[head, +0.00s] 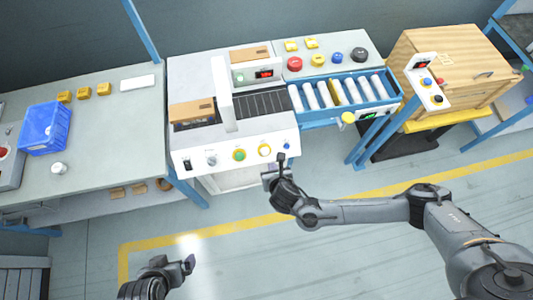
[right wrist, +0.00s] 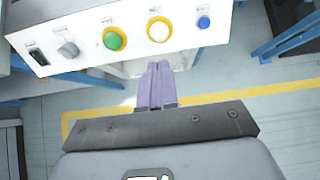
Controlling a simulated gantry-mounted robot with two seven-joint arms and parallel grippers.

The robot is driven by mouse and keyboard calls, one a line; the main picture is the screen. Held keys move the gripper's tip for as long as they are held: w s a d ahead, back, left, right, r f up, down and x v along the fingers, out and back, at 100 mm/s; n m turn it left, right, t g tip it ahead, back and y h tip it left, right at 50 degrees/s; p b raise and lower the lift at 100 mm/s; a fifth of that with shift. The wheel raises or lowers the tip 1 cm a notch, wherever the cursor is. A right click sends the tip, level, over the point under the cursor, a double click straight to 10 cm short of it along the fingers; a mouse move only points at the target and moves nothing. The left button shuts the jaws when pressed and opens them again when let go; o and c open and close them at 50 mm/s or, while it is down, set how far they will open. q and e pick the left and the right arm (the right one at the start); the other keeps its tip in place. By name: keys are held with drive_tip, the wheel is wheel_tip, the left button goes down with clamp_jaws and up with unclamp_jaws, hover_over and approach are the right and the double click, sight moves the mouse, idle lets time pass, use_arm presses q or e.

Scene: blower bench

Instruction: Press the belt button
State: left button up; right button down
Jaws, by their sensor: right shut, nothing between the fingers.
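The white machine's front panel (head: 225,168) carries a row of controls. They are a dark switch (head: 187,165), a grey knob (head: 211,160), a green button in a yellow ring (head: 239,155), a white button in a yellow ring (head: 264,150) and a small blue button (head: 286,146). Their labels are too small to read, so I cannot tell which is the belt button. My right gripper (head: 281,158) is shut and empty, close in front of the panel's right end. In the right wrist view its fingers (right wrist: 160,80) show below the white button (right wrist: 159,29). My left gripper (head: 188,264) is low at the bottom left, away from the machine.
A dark belt (head: 264,104) leads to a roller conveyor (head: 345,95). Red (head: 295,64), blue (head: 337,58) and black (head: 359,54) knobs sit on the rear panel. A blue bin (head: 44,127) stands on the left bench. A wooden crate (head: 465,65) stands at right. The floor in front is free.

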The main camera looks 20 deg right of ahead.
drive_tip(key=b, duration=0.3)
approach(265, 152)
drive_tip(key=x, duration=0.6)
drive_tip(key=shift+w+d+f, duration=0.1)
drive_tip(key=shift+w+f, duration=0.1)
drive_tip(key=shift+f, duration=0.05)
drive_tip(key=shift+f, duration=0.1)
